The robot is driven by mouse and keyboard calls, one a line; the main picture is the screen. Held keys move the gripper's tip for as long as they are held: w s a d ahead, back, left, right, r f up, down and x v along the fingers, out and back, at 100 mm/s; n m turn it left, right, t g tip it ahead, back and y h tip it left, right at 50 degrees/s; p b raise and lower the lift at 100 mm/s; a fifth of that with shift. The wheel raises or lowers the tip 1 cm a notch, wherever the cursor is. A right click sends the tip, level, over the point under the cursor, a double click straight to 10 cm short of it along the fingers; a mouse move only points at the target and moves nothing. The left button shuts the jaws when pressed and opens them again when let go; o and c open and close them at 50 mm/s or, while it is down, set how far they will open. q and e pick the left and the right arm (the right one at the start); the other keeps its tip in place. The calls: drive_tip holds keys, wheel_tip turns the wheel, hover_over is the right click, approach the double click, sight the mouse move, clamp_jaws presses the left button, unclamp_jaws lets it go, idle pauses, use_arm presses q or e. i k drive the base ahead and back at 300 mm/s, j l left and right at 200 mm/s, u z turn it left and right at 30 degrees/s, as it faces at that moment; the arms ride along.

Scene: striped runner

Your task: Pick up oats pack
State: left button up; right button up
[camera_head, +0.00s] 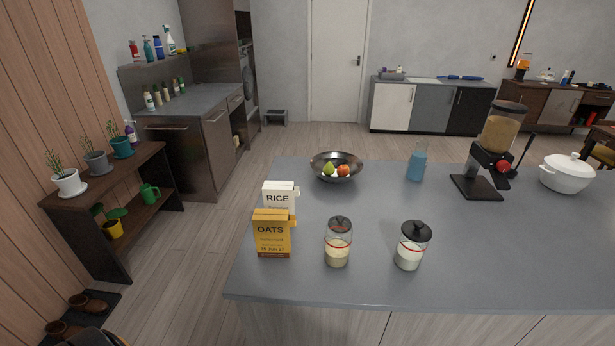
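The oats pack (272,234) is a yellow-orange box marked OATS, standing upright near the left front of the grey countertop (480,265). A white rice pack (279,192) stands just behind it, its lower part hidden by the oats pack. A glass jar with pale beige contents (338,247) stands to the right of the oats pack, with a gap between them. Neither of my grippers is in view.
A black-lidded jar (409,252) stands further right. Behind are a fruit bowl (322,172), a blue bottle (416,165), a dispenser (492,150) and a white pot (567,175). The counter's right front is clear. A plant shelf (120,205) stands at left.

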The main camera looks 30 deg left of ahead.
sight(271, 228)
drive_tip(key=u, duration=1.25)
